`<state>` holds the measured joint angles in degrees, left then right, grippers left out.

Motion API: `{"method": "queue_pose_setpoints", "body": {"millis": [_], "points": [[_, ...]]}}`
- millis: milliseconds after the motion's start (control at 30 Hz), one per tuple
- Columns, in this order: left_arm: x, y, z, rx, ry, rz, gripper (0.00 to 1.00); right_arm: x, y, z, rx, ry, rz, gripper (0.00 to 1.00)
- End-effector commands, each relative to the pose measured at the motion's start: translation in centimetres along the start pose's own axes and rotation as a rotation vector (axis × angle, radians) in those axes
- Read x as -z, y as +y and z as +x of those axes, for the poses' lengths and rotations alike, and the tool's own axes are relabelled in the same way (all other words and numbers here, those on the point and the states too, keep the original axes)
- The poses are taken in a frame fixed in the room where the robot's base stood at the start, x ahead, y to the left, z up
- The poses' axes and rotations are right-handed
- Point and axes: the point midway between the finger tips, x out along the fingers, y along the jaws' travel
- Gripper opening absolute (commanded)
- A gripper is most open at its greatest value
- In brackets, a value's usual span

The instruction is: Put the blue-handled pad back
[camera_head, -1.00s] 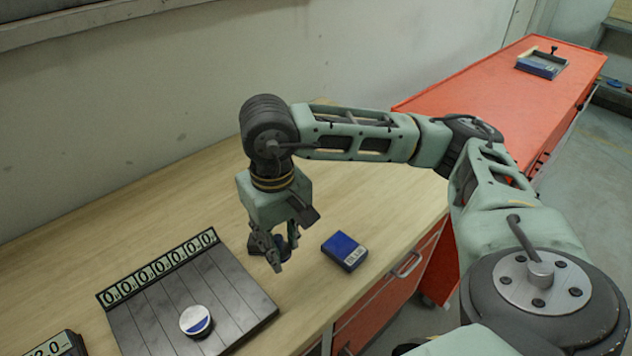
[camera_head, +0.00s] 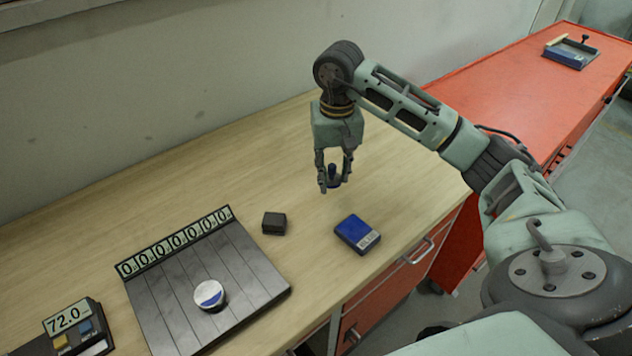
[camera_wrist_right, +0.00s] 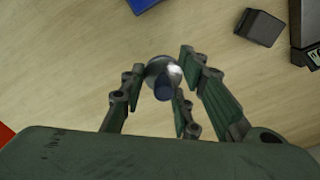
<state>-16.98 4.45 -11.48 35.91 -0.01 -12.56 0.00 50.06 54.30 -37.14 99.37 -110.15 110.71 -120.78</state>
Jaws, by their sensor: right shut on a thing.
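A blue box with a white label (camera_head: 357,230) lies in front of the gripper. My left gripper is not in view.
A 72.0 display unit (camera_head: 70,325) stands at the left. A blue tray (camera_head: 568,57) sits on the red cabinet (camera_head: 500,85). The bench behind the block is clear.

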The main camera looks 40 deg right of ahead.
Motion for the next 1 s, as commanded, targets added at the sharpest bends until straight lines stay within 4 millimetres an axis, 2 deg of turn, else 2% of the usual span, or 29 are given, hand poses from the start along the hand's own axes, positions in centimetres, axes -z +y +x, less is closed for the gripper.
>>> {"method": "queue_pose_setpoints", "body": {"millis": [33, 100, 233, 367, 633, 1000], "points": [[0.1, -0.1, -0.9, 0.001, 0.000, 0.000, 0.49, 0.3, -1.1, 0.2, 0.002, -0.005, -0.003, 0.08], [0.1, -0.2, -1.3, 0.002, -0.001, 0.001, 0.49, 0.8, -2.2, 1.0, 0.002, -0.003, -0.001, 0.08], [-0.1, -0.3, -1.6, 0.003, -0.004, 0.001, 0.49, 1.3, -3.4, 2.0, 0.001, -0.002, 0.000, 0.08], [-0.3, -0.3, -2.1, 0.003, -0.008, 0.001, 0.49, 1.4, -3.7, 2.8, -0.001, -0.002, 0.000, 0.08], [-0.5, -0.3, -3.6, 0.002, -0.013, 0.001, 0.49, 1.4, -3.6, 6.2, -0.001, -0.002, 0.000, 0.08], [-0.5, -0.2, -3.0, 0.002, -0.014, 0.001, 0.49, 1.5, -3.6, 6.8, -0.001, 0.002, 0.000, 0.08]]}}
